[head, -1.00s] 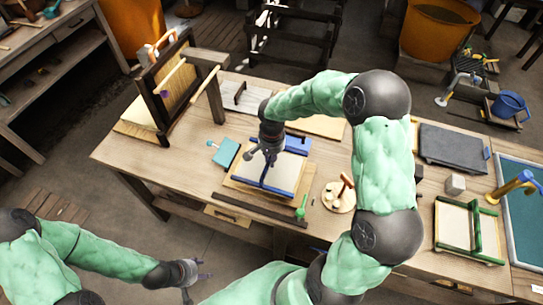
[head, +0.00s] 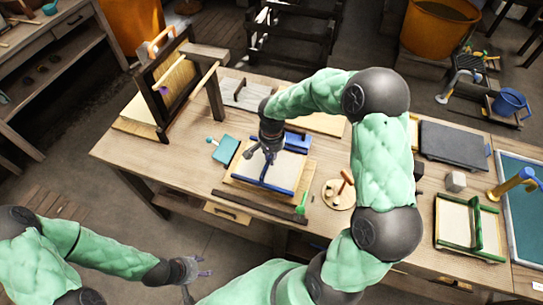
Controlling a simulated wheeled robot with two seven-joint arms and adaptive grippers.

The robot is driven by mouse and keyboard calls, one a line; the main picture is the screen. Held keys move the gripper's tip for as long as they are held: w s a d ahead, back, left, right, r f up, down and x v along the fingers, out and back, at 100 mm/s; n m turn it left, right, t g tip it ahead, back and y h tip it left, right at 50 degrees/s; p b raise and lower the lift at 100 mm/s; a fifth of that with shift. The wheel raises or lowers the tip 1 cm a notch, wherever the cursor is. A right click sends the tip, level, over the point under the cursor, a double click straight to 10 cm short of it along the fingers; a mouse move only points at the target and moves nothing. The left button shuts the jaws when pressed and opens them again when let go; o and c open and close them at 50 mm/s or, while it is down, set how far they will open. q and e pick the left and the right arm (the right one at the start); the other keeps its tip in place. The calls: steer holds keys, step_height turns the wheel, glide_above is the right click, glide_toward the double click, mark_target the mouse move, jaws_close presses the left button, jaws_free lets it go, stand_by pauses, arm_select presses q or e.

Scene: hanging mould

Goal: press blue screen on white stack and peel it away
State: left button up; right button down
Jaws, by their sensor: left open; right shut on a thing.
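The white stack (head: 286,166) lies on a wooden board (head: 301,187) at the middle of the table. The blue screen (head: 264,184) shows as a blue frame over the stack, with blue bars along its near side and at its far right. I cannot tell whether it presses on the stack or sits just above it. My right gripper (head: 265,158) is over the left part of the stack, shut on the blue screen. The exact contact is small and partly hidden. My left gripper (head: 203,274) is open and empty, in front of the table's near edge.
A wooden frame with a hanging mould (head: 179,84) stands at the table's back left. A teal block (head: 225,150) lies left of the stack. A round wooden piece (head: 338,194) with a handle and a green tool (head: 301,203) lie to its right. A green-framed screen (head: 468,229) is further right.

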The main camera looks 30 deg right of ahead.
steer(key=shift+f+b, duration=0.75)
steer(key=shift+f, duration=0.05)
stand_by(0.6)
steer(key=shift+s+f, duration=0.15)
steer(key=shift+f, duration=0.05)
stand_by(1.3)
steer(key=shift+r, duration=0.15)
steer(key=shift+r+p, duration=0.6)
steer(key=shift+r, duration=0.5)
steer(key=shift+r, duration=0.1)
steer(key=shift+r, duration=0.1)
steer(key=shift+r+p, duration=2.4)
steer(key=shift+r, duration=1.1)
